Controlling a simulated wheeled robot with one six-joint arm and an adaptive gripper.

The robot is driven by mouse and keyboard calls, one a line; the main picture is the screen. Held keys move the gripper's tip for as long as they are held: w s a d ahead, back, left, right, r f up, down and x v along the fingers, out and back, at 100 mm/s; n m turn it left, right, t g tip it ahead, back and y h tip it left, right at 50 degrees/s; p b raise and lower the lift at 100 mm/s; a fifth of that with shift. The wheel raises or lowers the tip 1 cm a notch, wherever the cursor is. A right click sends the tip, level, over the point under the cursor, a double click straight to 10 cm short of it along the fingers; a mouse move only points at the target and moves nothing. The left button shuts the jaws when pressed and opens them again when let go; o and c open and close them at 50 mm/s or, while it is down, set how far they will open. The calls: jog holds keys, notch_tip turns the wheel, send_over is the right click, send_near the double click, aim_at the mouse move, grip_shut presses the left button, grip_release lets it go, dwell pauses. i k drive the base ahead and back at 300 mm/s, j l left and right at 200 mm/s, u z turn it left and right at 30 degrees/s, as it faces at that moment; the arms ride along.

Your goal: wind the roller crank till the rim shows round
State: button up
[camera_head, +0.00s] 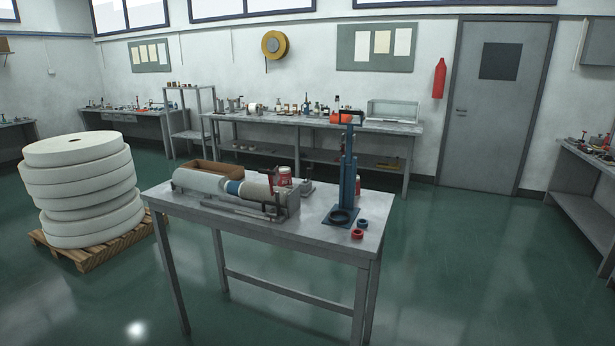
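A roller machine (235,193) lies along the left part of the grey metal table (310,222). The cup rim is too small to make out. My gripper is not in view.
A blue upright press (348,175) stands on the table's right side, with small red and blue rings (359,231) beside it. A brown open box (212,171) and red-and-white cans sit behind the roller machine. Large white rolls (80,190) are stacked on a pallet at left.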

aim_at(309, 170)
jog(key=i+l+z, duration=0.4)
jog(key=i, duration=0.2)
jog(key=i+z, duration=0.45)
jog(key=i, duration=0.15)
jog(key=i+z, duration=0.4)
jog(key=i, duration=0.25)
jog(key=i+u, duration=0.2)
jog(key=i, duration=0.4)
jog(key=i+u, duration=0.15)
jog(key=i, duration=0.45)
jog(key=i+l+u, duration=0.2)
jog(key=i, duration=0.35)
jog(key=i+u, duration=0.45)
jog(key=i+l+u, duration=0.25)
jog(key=i+u, duration=0.15)
jog(key=i, duration=0.15)
jog(key=i+l+u, duration=0.45)
jog(key=j, duration=0.1)
